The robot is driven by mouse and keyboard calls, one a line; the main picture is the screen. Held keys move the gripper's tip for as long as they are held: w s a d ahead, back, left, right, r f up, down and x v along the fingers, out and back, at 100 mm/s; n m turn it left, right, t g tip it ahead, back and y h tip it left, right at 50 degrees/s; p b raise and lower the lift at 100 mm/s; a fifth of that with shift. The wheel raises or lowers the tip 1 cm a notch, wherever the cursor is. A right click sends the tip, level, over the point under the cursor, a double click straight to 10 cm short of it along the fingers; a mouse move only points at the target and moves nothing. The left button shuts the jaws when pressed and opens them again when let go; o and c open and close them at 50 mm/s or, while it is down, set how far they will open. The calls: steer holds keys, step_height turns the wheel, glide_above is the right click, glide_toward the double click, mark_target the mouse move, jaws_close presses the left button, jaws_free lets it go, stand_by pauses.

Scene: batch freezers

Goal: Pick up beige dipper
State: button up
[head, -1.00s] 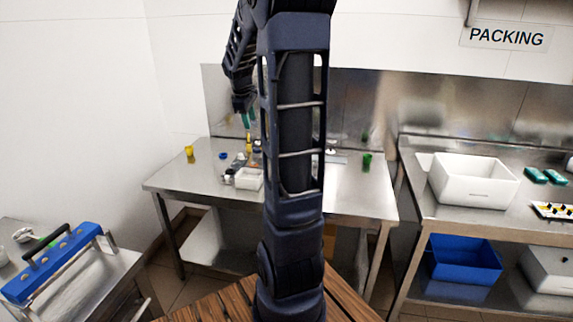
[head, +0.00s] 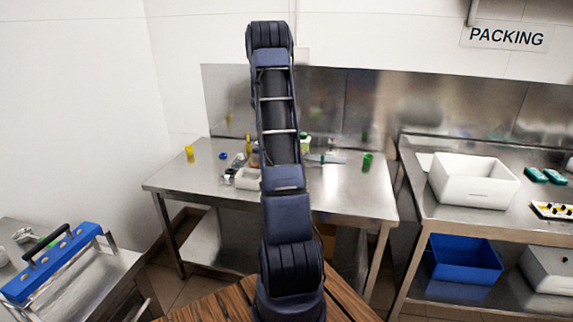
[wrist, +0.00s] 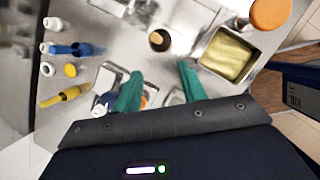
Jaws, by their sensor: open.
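In the wrist view my gripper (wrist: 160,88) is open, its two green fingers spread apart with nothing seen held between them. A small round cup with a pale beige rim and dark inside (wrist: 159,40) stands on the steel table (wrist: 98,40), ahead of the gap between the fingers and apart from them. I cannot tell whether this is the beige dipper; no other thing is clearly it. In the head view my arm hides the gripper and the middle of the table.
Beside the right finger is a metal pan with yellow-green contents (wrist: 228,52); an orange lid (wrist: 270,14) is beyond. At left are a blue bottle (wrist: 75,48) and a yellow bottle (wrist: 62,97). A green cup (head: 367,162) stands on the table's clearer right side.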

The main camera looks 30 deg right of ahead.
steer(key=shift+n, duration=0.5)
steer(key=shift+d+r+x, duration=0.1)
steer(key=shift+d+x, duration=0.15)
steer(key=shift+x, duration=2.25)
steer(key=shift+d+r+x, duration=0.1)
steer(key=shift+d+x, duration=0.15)
steer(key=shift+x, duration=2.3)
steer(key=shift+d+r+x, duration=0.1)
steer(key=shift+d+x, duration=0.1)
steer(key=shift+x, duration=2.3)
steer(key=shift+w, duration=0.15)
jaws_close()
